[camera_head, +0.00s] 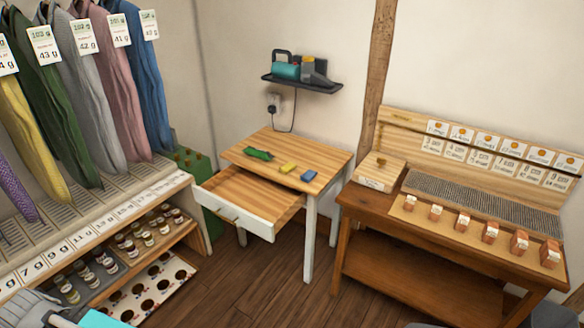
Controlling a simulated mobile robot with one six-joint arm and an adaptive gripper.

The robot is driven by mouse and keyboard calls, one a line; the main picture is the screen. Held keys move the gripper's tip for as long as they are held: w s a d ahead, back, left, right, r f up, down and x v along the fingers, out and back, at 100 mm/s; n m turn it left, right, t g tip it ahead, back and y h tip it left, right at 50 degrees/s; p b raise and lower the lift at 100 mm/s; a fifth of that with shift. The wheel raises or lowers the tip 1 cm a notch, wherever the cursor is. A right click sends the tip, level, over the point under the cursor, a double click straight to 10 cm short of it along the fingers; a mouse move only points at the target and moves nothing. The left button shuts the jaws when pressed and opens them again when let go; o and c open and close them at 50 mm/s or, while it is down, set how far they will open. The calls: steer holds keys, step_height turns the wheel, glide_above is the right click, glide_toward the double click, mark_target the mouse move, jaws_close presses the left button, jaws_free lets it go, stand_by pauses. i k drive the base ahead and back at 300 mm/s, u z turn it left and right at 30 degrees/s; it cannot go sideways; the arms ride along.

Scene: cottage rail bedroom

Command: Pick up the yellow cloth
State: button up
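A yellow cloth (28,145) hangs at the far left, with a white weight tag at its top. It hangs between a purple patterned cloth (14,190) and a dark green cloth (48,110), its lower end near the slotted shelf top. A small yellow item (288,168) also lies on the small wooden table (260,148); it is too small to tell whether it is cloth. No gripper fingers can be made out.
Grey, pink and blue cloths (148,85) hang to the right of the green one. Small jars (150,238) stand below on shelves. The small table's drawer (240,200) is pulled out. A workbench (450,235) with boxes stands at right. Open wooden floor (265,290) lies between.

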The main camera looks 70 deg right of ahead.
mark_target(287, 168)
steer(key=z, duration=0.1)
steer(key=k, duration=1.5)
steer(key=z, duration=1.75)
steer(key=i, duration=0.9)
